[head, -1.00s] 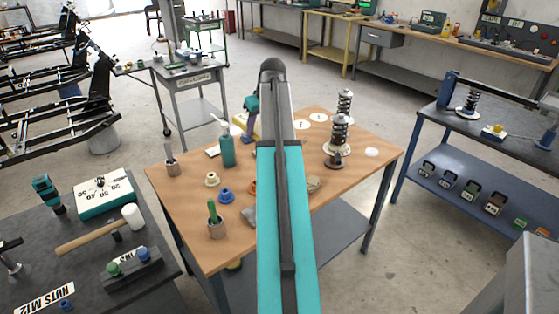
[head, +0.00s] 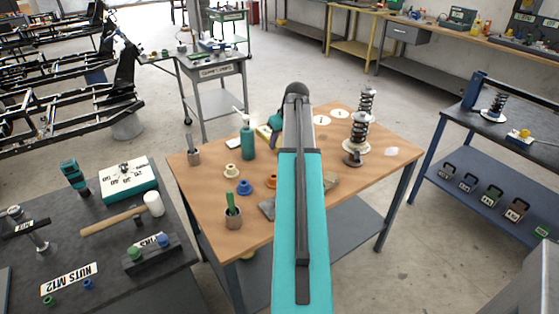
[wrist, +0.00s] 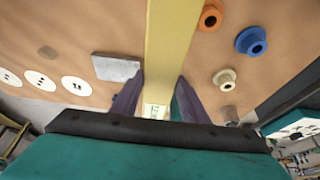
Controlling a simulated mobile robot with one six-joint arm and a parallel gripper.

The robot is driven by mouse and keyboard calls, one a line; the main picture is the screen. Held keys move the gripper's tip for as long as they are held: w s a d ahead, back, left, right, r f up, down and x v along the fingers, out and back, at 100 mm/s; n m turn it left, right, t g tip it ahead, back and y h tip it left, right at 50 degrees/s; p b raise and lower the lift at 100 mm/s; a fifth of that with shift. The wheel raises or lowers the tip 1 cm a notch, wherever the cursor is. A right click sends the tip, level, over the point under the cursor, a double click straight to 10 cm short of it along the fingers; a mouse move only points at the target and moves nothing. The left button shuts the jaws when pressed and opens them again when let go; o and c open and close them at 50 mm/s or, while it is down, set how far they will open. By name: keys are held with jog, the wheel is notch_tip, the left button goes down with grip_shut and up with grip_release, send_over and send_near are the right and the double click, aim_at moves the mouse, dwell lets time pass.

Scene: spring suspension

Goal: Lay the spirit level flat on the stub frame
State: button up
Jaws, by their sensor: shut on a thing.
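A long yellow bar, the spirit level (wrist: 168,45), is between the two dark fingers of my gripper (wrist: 158,104) in the wrist view. The gripper is shut on it, and a small pale window shows on the bar near the fingers. In the head view my teal arm hides most of the gripper and the level; a bit of yellow (head: 263,132) shows left of the arm, over the wooden table. Black metal frames (head: 60,100) stand at the far left of the head view; I cannot tell which part is the stub frame.
The wooden table (head: 215,190) holds a teal bottle (head: 248,140), bushings, a grey block (wrist: 116,68) and a spring strut (head: 358,135). A dark bench (head: 120,245) with a mallet is at near left. Bare floor lies between the table and the black frames.

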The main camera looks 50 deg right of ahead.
jog(key=shift+f+p, duration=0.4)
jog(key=shift+f, duration=2.3)
jog(key=shift+f, duration=0.15)
jog(key=shift+f+p, duration=0.4)
jog(key=shift+f, duration=1.4)
jog(key=shift+f, duration=0.15)
jog(key=o, duration=1.3)
jog(key=shift+r, duration=0.25)
jog(key=shift+b+v, duration=0.95)
jog(key=shift+v, duration=4.95)
